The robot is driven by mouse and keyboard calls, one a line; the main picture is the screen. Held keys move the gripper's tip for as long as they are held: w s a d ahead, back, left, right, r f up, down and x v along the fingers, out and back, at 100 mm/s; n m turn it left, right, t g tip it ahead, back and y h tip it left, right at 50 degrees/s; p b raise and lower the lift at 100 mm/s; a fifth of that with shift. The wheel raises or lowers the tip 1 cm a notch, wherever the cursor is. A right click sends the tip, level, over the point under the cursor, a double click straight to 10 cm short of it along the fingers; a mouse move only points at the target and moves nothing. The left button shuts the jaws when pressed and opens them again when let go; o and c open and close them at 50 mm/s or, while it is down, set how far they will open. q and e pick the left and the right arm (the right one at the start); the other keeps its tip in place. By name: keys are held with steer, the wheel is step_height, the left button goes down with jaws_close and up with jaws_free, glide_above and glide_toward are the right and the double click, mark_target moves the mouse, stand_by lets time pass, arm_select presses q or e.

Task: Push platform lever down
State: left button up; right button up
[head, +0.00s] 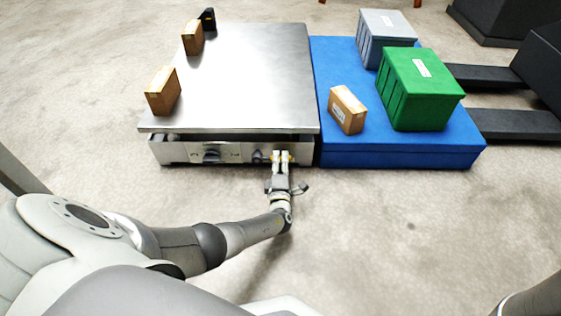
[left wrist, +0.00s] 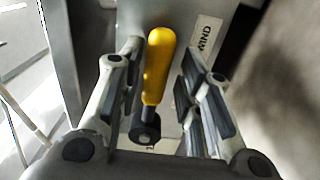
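The metal platform (head: 235,80) lies on the floor with a low front panel (head: 180,153). The platform lever (left wrist: 158,65) has a yellow handle and a dark pivot end (left wrist: 145,128) in the left wrist view. My left gripper (head: 281,157) is at the right part of the front panel. In the left wrist view my left gripper (left wrist: 160,75) is open, with one finger on each side of the lever and visible gaps. The lever is mostly hidden behind the gripper in the head view. My right gripper is not in view.
Two small cardboard boxes (head: 162,91) and a black object (head: 208,19) stand along the platform's left edge. To the right, a blue pallet (head: 400,150) carries a green crate (head: 420,90), a grey crate (head: 386,38) and a small box (head: 347,109). The floor in front is clear.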

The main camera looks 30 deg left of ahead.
arm_select(q)
steer(key=shift+d, duration=0.1)
stand_by(0.3)
steer(key=v, duration=1.2)
stand_by(0.3)
